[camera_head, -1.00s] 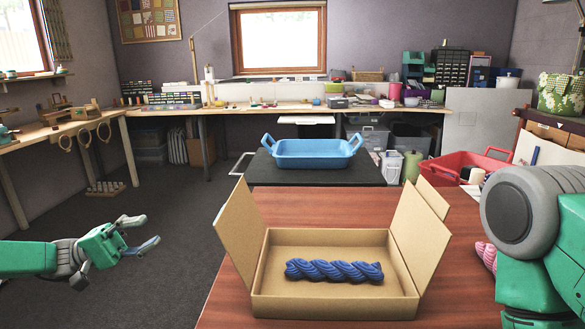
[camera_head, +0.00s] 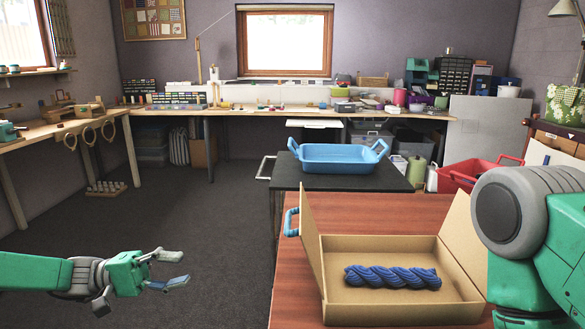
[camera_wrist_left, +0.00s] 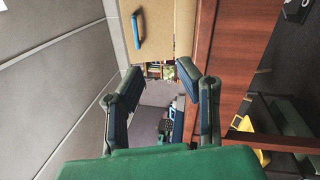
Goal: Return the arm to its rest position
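My left gripper (camera_head: 172,269) is at the lower left of the head view, over the dark floor and well left of the table. Its fingers are apart with nothing between them. The left wrist view also shows the two fingers (camera_wrist_left: 160,95) spread and empty. My right arm fills the right edge of the head view; its gripper is out of view. A blue twisted yarn skein (camera_head: 392,277) lies in an open cardboard box (camera_head: 400,312) on the brown table (camera_head: 295,275).
A blue basket (camera_head: 338,154) stands on a black table (camera_head: 290,178) behind. A red basket (camera_head: 458,175) is at the right. A workbench (camera_head: 290,112) with sewing goods runs along the back wall. Open carpet (camera_head: 180,215) lies to the left of the table.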

